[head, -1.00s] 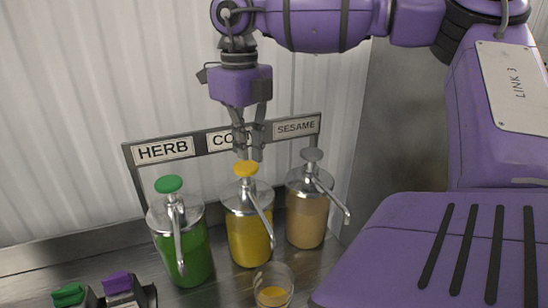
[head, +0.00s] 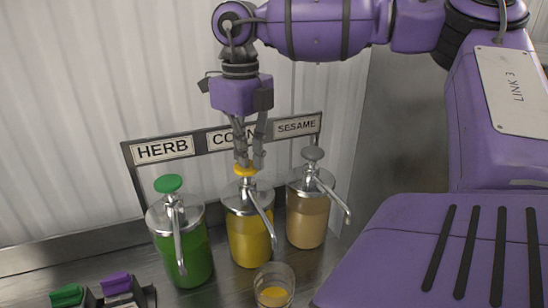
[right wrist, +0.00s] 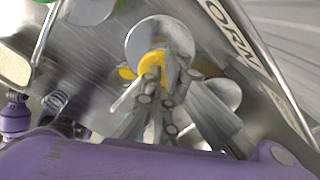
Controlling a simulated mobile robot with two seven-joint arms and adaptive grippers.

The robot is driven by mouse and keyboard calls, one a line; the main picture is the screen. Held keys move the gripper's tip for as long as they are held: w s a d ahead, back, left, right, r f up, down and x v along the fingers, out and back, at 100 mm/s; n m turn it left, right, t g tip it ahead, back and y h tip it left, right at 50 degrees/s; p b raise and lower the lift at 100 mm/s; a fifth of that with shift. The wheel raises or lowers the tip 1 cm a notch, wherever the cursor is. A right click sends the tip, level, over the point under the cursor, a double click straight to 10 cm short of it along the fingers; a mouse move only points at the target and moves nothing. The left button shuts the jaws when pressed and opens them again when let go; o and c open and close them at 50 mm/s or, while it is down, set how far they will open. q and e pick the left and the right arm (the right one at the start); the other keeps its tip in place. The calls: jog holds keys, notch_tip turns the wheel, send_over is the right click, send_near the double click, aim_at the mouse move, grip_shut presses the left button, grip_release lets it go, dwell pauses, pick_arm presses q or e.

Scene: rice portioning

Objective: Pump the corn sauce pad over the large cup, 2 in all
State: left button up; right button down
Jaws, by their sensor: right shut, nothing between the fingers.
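The corn sauce pump has a yellow pad (head: 241,171) on a silver lid above a yellow jar (head: 247,243). Its spout slants down to the front right. A clear cup (head: 273,291) with some yellow sauce stands in front, below the spout. My right gripper (head: 251,166) is shut and empty, pointing down, with its fingertips at the top of the yellow pad and partly hiding it. In the right wrist view, the fingers (right wrist: 165,92) overlap the yellow pad (right wrist: 150,63). My left gripper is not in view.
The green herb pump (head: 180,240) stands left of the corn pump, the sesame pump (head: 307,215) right. A label rail (head: 210,141) runs behind them. Green (head: 67,296) and purple (head: 116,283) items sit at the lower left.

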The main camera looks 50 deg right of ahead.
jog(key=shift+f, duration=1.15)
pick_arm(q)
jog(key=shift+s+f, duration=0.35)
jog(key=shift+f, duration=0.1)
pick_arm(e)
jog(key=shift+r, duration=0.1)
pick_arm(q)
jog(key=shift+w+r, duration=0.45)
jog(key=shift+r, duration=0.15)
pick_arm(e)
jog(key=shift+r, duration=2.1)
jog(key=shift+r, duration=0.45)
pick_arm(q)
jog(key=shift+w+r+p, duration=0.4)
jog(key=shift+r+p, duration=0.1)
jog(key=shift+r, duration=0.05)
pick_arm(e)
notch_tip(320, 180, up, 5)
jog(key=shift+r, duration=0.1)
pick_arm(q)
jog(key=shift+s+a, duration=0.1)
pick_arm(e)
jog(key=shift+a+f, duration=0.1)
jog(key=shift+f, duration=0.1)
